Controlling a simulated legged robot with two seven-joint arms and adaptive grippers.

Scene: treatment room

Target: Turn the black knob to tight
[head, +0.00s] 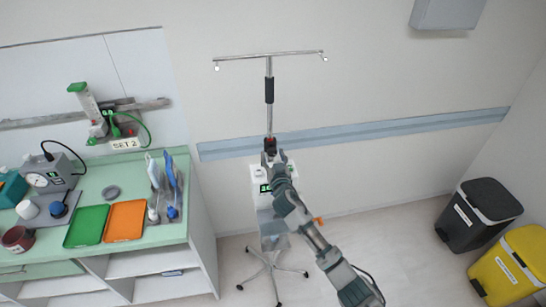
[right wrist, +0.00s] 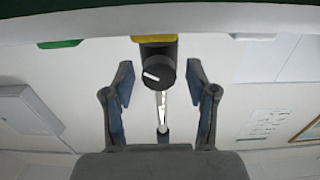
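The black knob (right wrist: 158,72) shows in the right wrist view, round, with a white mark slanting across its face. A yellow part (right wrist: 155,39) sits behind its upper edge. My right gripper (right wrist: 160,78) is open, with one finger on each side of the knob and a visible gap on both sides. In the head view my right gripper (head: 272,158) is at the drip stand's pole (head: 270,118), just above the white device (head: 260,177) on it. There my gripper and arm hide much of the device, and I cannot make out the knob clearly. My left gripper is not in view.
A green counter (head: 125,178) with a green tray (head: 86,226), an orange tray (head: 125,222) and a gauge device (head: 48,176) stands at left. A black bin (head: 478,215) and a yellow bin (head: 512,268) stand at right.

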